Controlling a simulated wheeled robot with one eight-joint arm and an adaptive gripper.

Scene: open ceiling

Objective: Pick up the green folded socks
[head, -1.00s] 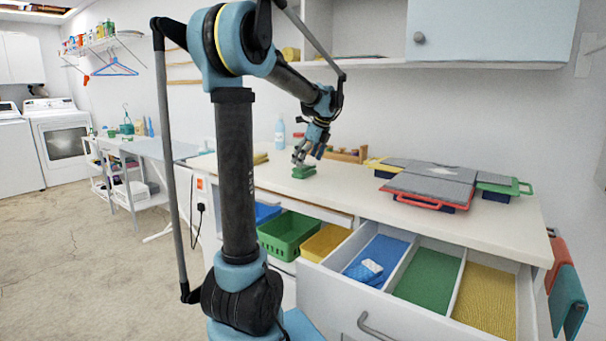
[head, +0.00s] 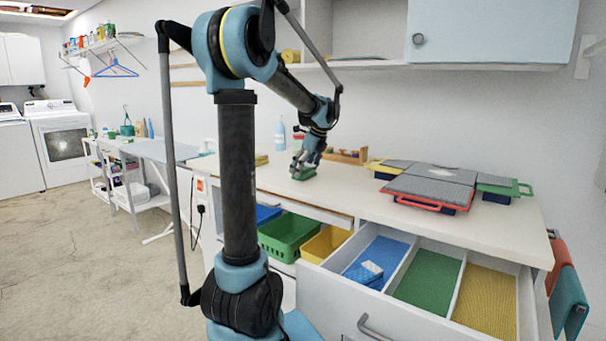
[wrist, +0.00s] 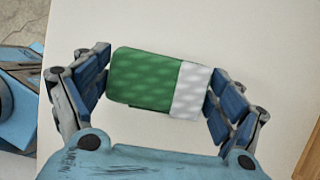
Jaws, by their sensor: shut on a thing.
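The green folded socks (wrist: 140,78), with a white band at one end, are on the white countertop (head: 365,196). In the wrist view they lie between the two blue-padded fingers of my gripper (wrist: 157,87), one finger at the green end and one at the white end. In the head view the socks (head: 303,174) are partly hidden by my gripper (head: 304,168), which points down over them. My gripper is shut on the socks. I cannot tell whether they are lifted off the counter.
An open drawer (head: 375,317) holds blue, green and yellow compartments, with a blue item (head: 366,273) in the blue one. Grey cases with coloured edges (head: 430,188) lie on the counter at right. A wooden rack (head: 347,156) and a bottle (head: 280,134) stand behind my gripper.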

